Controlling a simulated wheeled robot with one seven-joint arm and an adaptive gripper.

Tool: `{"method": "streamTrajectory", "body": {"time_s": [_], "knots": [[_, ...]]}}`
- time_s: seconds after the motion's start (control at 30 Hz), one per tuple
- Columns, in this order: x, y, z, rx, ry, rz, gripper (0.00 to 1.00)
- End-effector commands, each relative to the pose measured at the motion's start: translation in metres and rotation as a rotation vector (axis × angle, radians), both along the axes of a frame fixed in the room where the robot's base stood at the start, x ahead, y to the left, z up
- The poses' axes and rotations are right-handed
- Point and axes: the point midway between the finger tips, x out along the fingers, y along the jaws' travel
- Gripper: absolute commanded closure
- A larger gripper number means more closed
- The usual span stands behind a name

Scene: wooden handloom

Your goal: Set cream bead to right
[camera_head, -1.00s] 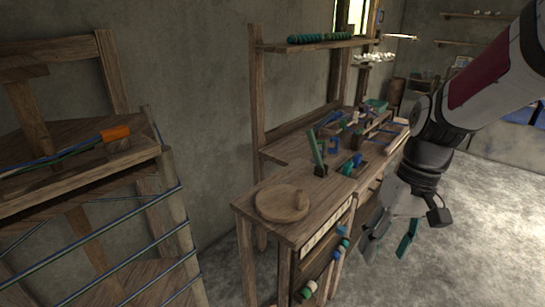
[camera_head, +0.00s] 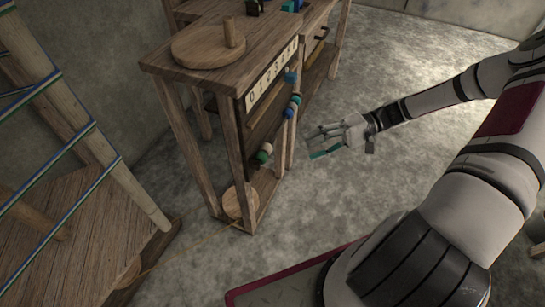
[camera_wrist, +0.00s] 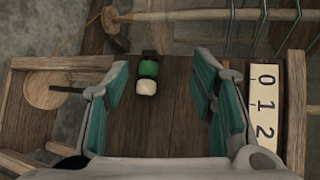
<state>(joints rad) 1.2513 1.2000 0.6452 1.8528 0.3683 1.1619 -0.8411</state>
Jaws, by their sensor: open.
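The cream bead (camera_head: 262,158) is on the side of the wooden stand in the head view, beside a green bead (camera_head: 268,148). In the wrist view the cream bead (camera_wrist: 146,88) shows between my two finger pads, nearer the left one, with the green bead (camera_wrist: 148,68) just above it. My gripper (camera_head: 313,143) is open and empty, to the right of the beads in the head view. In the wrist view my gripper (camera_wrist: 160,77) shows its teal pads wide apart. Contact with the cream bead cannot be seen.
A number strip (camera_head: 272,75) runs along the stand's edge; it also shows in the wrist view (camera_wrist: 265,106). Blue and teal beads (camera_head: 290,109) sit farther along. A wooden disc (camera_head: 205,47) lies on top. The floor (camera_head: 350,190) to the right is clear.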

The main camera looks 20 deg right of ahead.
Motion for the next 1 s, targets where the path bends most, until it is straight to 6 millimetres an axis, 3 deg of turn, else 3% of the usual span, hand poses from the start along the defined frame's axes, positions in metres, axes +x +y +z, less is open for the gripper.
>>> {"method": "streamTrajectory", "body": {"time_s": [0.03,0.1,0.23,0.37,0.53,0.67,1.0], "knots": [[0.006,-0.004,-0.025,0.067,-0.029,-0.047,0.49],[0.013,-0.010,-0.043,0.145,-0.074,-0.108,0.49],[0.023,-0.022,-0.071,0.261,-0.153,-0.211,0.49],[0.029,-0.031,-0.086,0.333,-0.212,-0.285,0.49],[0.032,-0.035,-0.091,0.366,-0.244,-0.322,0.49],[0.036,-0.025,-0.089,0.368,-0.244,-0.323,0.49],[0.059,0.032,-0.081,0.368,-0.241,-0.320,0.49]]}}
